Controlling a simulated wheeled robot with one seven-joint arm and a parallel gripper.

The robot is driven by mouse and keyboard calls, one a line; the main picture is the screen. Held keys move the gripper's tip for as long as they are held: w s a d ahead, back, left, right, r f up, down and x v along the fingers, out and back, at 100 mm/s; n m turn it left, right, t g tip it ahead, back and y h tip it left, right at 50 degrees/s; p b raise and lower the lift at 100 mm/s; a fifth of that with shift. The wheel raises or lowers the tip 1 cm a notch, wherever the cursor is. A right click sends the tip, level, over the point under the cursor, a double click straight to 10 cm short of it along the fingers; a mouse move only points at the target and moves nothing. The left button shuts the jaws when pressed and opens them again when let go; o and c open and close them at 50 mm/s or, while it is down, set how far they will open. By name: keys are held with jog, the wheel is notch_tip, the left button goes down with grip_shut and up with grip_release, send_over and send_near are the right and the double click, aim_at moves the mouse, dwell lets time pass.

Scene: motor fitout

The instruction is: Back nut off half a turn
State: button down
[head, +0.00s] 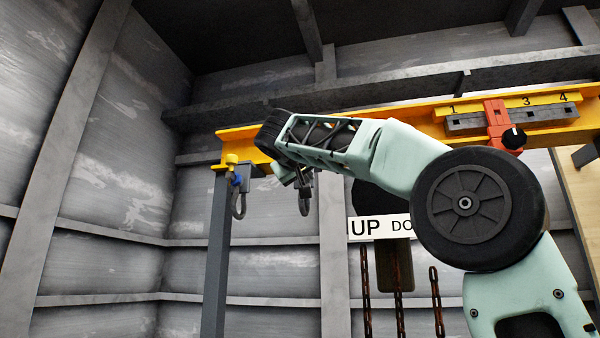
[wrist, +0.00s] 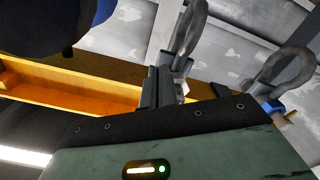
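The nut is probably the small blue piece (head: 237,180) beside a yellow knob, at the left end of the yellow beam, above a grey shackle (head: 239,208). In the wrist view, a blue nut-like piece (wrist: 272,106) sits at the foot of the right-hand shackle (wrist: 290,66), with a yellowish stub beside it. My gripper (head: 296,178) is under the beam, right of the blue piece and apart from it, close to a second shackle (head: 305,200). My forearm and wrist partly hide it. Its fingertips are too dark and small to show whether it is open.
The yellow beam (head: 418,115) runs across above my arm. A red slider (head: 500,122) with a black knob sits on a numbered grey bar. Below hang an UP sign (head: 366,228) and rusty chains (head: 436,295). A grey post (head: 216,255) stands left; space beyond it looks clear.

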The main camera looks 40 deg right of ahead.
jog(key=b+v, duration=0.2)
jog(key=v, duration=0.4)
jog(key=shift+s+f, duration=0.2)
jog(key=shift+s, duration=0.05)
jog(key=shift+d, duration=0.2)
